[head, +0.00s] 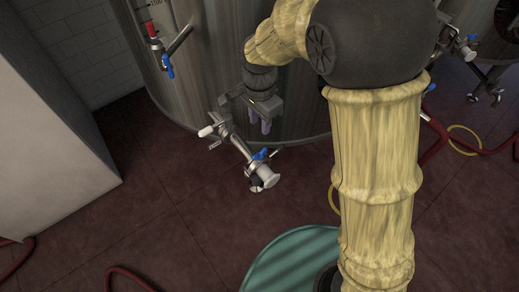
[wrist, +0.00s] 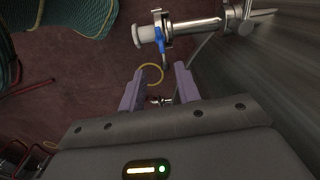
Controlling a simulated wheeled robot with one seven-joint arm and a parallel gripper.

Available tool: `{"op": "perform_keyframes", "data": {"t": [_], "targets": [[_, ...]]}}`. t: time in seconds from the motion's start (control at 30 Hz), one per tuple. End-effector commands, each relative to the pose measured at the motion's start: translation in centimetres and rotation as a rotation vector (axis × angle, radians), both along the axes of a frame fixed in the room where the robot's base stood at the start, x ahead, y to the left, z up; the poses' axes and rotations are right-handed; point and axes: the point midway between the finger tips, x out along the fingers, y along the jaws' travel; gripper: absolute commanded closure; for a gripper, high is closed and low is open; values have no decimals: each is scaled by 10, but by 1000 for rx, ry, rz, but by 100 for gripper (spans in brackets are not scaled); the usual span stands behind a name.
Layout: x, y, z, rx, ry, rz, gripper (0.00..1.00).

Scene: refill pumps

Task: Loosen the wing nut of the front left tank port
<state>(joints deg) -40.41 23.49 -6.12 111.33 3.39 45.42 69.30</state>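The tank port (head: 236,143) sticks out low from the steel tank, with a blue valve handle (head: 261,154) and a white-capped end (head: 268,175). In the wrist view the port (wrist: 195,26) runs across the top, with its blue handle (wrist: 160,40) and a clamp ring (wrist: 228,18) toward the tank. I cannot make out the wing nut clearly. My gripper (head: 260,125) is just above and right of the port in the head view, fingers down. In the wrist view my gripper (wrist: 159,88) has its two purple fingers apart, with nothing visibly held between them.
The steel tank (head: 215,65) stands close behind my gripper. Another valve with a blue handle (head: 168,65) is on it at upper left. A pale cabinet (head: 50,120) stands at left. Red hoses (head: 130,277) lie on the dark red floor.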

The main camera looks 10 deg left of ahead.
Motion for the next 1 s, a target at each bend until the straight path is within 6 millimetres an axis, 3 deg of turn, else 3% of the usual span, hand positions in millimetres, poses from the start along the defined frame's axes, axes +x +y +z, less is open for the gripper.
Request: {"op": "perform_keyframes", "data": {"t": [0.7,1.0], "targets": [[0,-2,-126,-1,3,-3,67],[0,-1,-144,1,0,-3,67]]}}
